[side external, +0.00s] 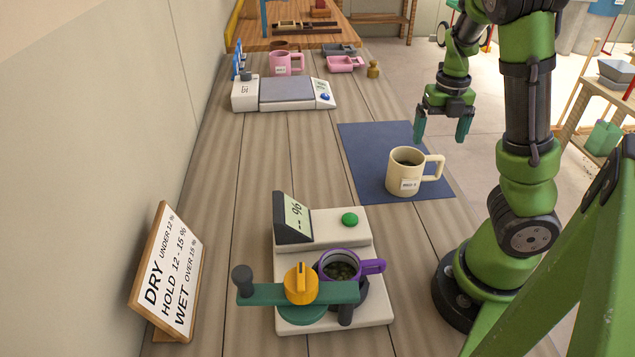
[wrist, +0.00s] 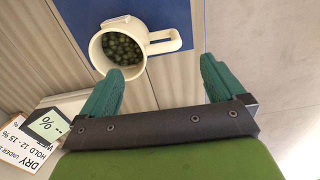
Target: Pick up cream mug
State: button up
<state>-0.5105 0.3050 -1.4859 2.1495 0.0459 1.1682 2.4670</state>
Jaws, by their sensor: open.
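The cream mug (side external: 404,180) stands upright on the blue mat (side external: 366,146), at its near right part, with its handle pointing right and a small label on its front. In the wrist view the cream mug (wrist: 98,46) holds green beans, and its handle points right. My gripper (side external: 442,134) is open and empty above and behind the mug in the side view. In the wrist view my gripper's teal fingers (wrist: 160,80) are spread apart, with the mug ahead of them and to the left. They do not touch it.
A moisture meter (side external: 325,228) with a purple mug (side external: 341,268) and orange knob stands in front. A sign (side external: 167,272) leans at the left. The table's middle left is clear.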

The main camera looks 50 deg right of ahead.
aim_at(434, 156)
notch_tip(434, 156, down, 4)
jog(key=shift+f, duration=0.1)
jog(key=shift+d+f, duration=0.15)
jog(key=shift+f, duration=1.15)
jog(key=shift+d+f, duration=0.15)
jog(key=shift+f, duration=1.1)
jog(key=shift+c, duration=0.4)
jog(key=shift+w, duration=0.1)
jog(key=c, duration=1.3)
jog(key=shift+r, duration=5.05)
jog(key=shift+c, duration=0.3)
